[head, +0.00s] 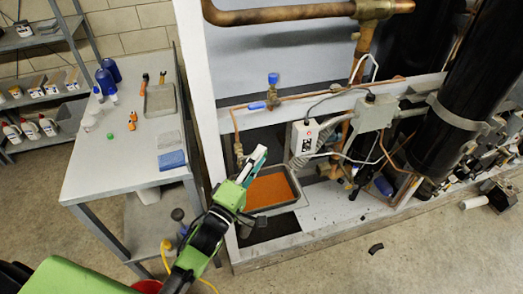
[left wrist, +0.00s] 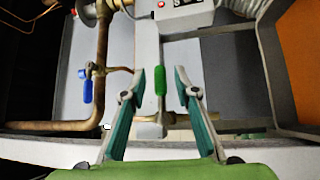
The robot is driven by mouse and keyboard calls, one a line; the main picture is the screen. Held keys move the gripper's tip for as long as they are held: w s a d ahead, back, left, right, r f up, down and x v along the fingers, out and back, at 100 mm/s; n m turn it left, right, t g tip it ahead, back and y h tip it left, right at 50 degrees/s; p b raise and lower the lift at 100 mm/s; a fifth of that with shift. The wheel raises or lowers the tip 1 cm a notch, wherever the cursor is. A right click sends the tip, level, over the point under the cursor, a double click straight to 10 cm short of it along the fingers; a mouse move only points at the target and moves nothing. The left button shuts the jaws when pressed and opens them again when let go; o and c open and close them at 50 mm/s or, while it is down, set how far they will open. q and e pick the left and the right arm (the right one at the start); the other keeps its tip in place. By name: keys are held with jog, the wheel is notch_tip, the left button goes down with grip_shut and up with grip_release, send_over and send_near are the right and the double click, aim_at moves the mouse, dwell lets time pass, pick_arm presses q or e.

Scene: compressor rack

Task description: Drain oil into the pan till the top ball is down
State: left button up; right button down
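The pan (head: 298,200), a grey tray with orange-brown oil in it, sits on the rack's low shelf; part of it shows at the right of the left wrist view (left wrist: 292,97). My left gripper (head: 259,158) reaches in from the left, above the pan's left edge. In the left wrist view its two teal-padded fingers are apart, with a green valve handle (left wrist: 160,80) between them; I see gaps on both sides. A blue valve handle (left wrist: 87,90) on a copper pipe is left of the fingers. I cannot make out the balls of a sight glass. My right gripper is not in view.
A white control box (head: 304,137) and copper pipes crowd the rack behind the pan. A black cylinder (head: 470,80) stands at the right. A grey table (head: 120,165) with a blue cloth (head: 172,160) and bottles stands left of the rack. The floor in front is mostly clear.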

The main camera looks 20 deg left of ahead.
pick_arm(q)
jog(key=shift+x, duration=1.2)
grip_shut()
jog(key=shift+a, duration=0.1)
